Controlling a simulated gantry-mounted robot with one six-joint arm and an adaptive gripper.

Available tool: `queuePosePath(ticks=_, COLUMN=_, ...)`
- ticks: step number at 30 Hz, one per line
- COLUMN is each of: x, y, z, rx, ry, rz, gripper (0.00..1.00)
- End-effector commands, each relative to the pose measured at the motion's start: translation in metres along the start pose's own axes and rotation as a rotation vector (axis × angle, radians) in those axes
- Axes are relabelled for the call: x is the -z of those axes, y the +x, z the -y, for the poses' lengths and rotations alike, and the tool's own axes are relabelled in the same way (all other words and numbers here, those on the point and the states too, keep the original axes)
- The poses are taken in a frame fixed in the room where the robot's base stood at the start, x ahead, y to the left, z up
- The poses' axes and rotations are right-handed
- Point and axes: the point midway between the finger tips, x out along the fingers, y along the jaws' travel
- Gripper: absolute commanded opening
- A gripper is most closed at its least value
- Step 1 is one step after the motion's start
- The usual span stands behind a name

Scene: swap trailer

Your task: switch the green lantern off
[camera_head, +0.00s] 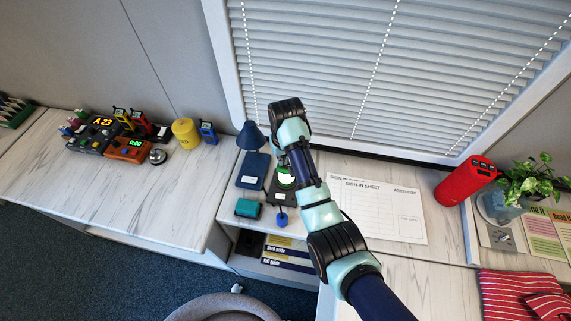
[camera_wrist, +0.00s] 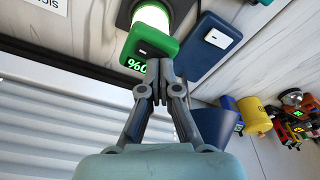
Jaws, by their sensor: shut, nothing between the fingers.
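The green lantern (camera_head: 284,182) stands on the white counter below the blinds, partly hidden behind my arm. Its pale, bright glowing part (camera_wrist: 181,14) shows at the top of the wrist view. Its green body (camera_wrist: 158,36) carries a small white-marked dark patch and a lit green display (camera_wrist: 134,64). My gripper (camera_wrist: 158,66) is shut and empty, its fingertips right by the green body in the wrist view. I cannot tell whether they touch it. In the head view the fingertips are hidden by my arm.
A dark blue box (camera_head: 253,172) and dark blue cone (camera_head: 250,138) stand close left of the lantern. A teal block (camera_head: 247,208) and blue round piece (camera_head: 281,219) are in front. A paper sheet (camera_head: 385,212) lies right, near a red cylinder (camera_head: 466,181).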

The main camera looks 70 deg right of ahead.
Motion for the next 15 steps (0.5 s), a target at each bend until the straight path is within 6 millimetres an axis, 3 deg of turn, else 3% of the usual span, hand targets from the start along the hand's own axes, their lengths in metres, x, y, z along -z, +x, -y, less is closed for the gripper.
queuePosePath(ticks=15, x=-0.0013, y=0.0081, z=0.0, rx=0.0, ry=0.0, rz=0.0, gripper=0.0)
